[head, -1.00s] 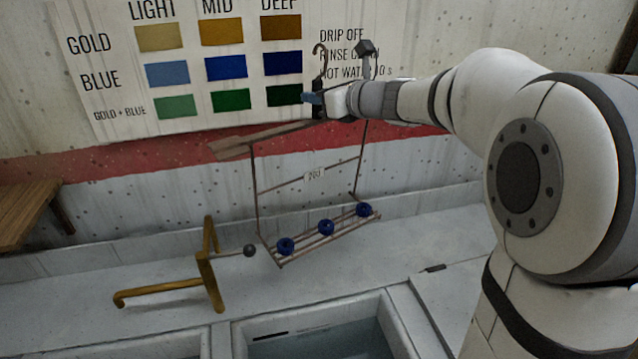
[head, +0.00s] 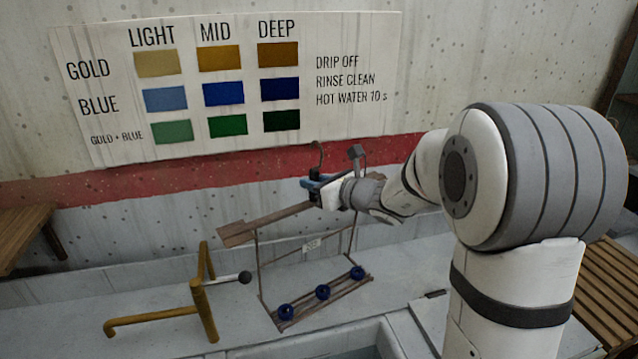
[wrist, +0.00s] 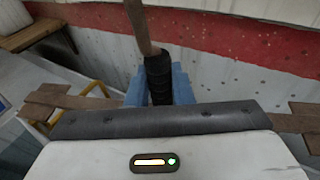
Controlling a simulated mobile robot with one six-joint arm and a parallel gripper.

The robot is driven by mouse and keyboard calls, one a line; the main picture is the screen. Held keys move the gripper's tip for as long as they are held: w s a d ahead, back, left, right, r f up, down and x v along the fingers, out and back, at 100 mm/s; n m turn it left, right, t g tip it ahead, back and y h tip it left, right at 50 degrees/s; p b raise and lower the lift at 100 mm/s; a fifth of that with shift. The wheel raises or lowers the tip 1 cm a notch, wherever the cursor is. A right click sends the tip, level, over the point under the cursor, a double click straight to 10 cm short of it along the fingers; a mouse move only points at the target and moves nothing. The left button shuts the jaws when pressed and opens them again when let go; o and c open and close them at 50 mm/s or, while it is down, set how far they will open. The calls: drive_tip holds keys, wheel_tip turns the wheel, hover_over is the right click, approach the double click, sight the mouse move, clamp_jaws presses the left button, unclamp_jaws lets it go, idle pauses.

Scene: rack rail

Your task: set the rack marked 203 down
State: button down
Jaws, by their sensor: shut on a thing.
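The rack (head: 264,265) is a thin brown frame with a wide flat bar across its top and a hook above. My gripper (head: 314,184) is shut on the rack's dark grip at the top. In the wrist view the blue fingers (wrist: 160,86) close around this black grip (wrist: 159,78). The rack hangs a little tilted over the pale ledge. I cannot tell whether its bottom touches the ledge.
A yellow-brown pipe fixture (head: 203,300) with a dark ball-ended lever (head: 244,277) stands close left of the rack. A basin edge (head: 370,338) lies in front. Wooden slats (head: 605,290) are at right, a wooden bench (head: 22,232) at left. A colour chart (head: 110,70) hangs behind.

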drive_tip(key=c, duration=1.3)
unclamp_jaws()
